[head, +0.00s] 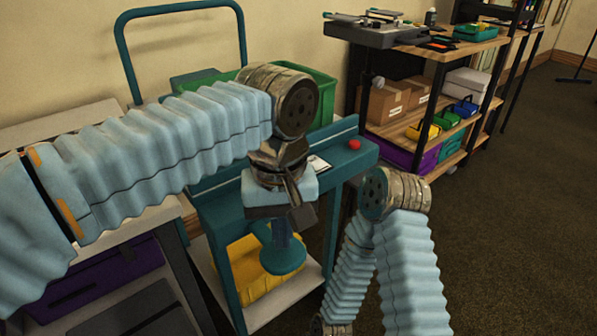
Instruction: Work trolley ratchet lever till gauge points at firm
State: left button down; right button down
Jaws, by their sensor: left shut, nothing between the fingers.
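The teal trolley (222,225) stands in front of me, with a tall looped push handle (122,55) at its back left. My left gripper (301,214) is over the trolley's front side, pointing down, and is shut with nothing visible in it. Just below it a teal post with a round disc (284,259) hangs at the trolley's front. A red knob (354,145) sits on the top right, and a small white card or plate (318,164) lies left of it. I cannot make out the ratchet lever or the gauge reading; my arm covers much of the trolley top. My right gripper is out of view.
A green bin (318,92) stands behind my left wrist. A yellow item (250,265) lies on the trolley's lower shelf. A wooden-topped workbench (460,48) with boxes and cases stands at the back right. The dark carpet (520,220) at the right is clear.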

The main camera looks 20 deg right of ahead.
aim_at(283, 255)
pick_arm(q)
jog(key=shift+f, duration=0.1)
jog(key=shift+f+b, duration=1.75)
jog(key=shift+f, duration=0.9)
notch_tip(283, 255, up, 7)
jog(key=p, duration=0.6)
jog(key=shift+f, duration=0.2)
jog(key=shift+r+p, duration=0.9)
jog(key=shift+r, duration=0.45)
